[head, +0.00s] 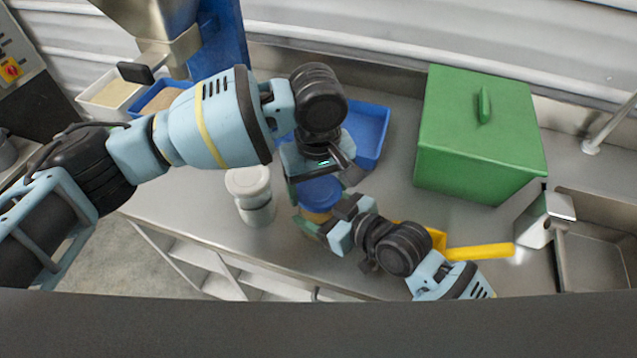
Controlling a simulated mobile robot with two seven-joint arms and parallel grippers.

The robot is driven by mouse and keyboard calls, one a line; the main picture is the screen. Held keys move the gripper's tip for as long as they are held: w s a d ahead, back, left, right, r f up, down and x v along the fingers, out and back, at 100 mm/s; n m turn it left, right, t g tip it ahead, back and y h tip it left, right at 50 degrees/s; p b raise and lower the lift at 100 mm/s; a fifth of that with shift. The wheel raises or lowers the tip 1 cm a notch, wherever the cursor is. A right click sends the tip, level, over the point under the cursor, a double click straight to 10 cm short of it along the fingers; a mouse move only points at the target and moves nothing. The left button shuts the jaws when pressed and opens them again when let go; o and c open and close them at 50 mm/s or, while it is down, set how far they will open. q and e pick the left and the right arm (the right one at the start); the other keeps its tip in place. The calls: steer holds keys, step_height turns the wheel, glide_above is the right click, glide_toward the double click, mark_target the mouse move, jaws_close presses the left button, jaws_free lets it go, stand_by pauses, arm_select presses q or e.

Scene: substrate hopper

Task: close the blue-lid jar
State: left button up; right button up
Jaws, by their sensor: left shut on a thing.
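The blue lid (320,191) sits at the top of a jar (316,216) near the middle of the counter. Whether the lid is fully seated on the jar cannot be told. My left gripper (318,178) comes down from above and is shut on the blue lid, with its fingers partly hidden by the wrist. My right gripper (324,225) reaches in from the lower right, its fingers beside the jar's body. Whether they press on the jar is not clear. Much of the jar is hidden by the grippers.
A white-lidded jar (251,190) stands just left of the blue-lid jar. A blue tray (369,132) lies behind, a green box (477,140) back right. A yellow object (480,252) lies behind my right arm, near the sink (596,262). Two bins stand at back left.

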arm_select(q)
steer(key=m, duration=0.4)
steer(key=o, duration=1.1)
steer(key=shift+r, duration=2.25)
steer(key=shift+c, duration=0.5)
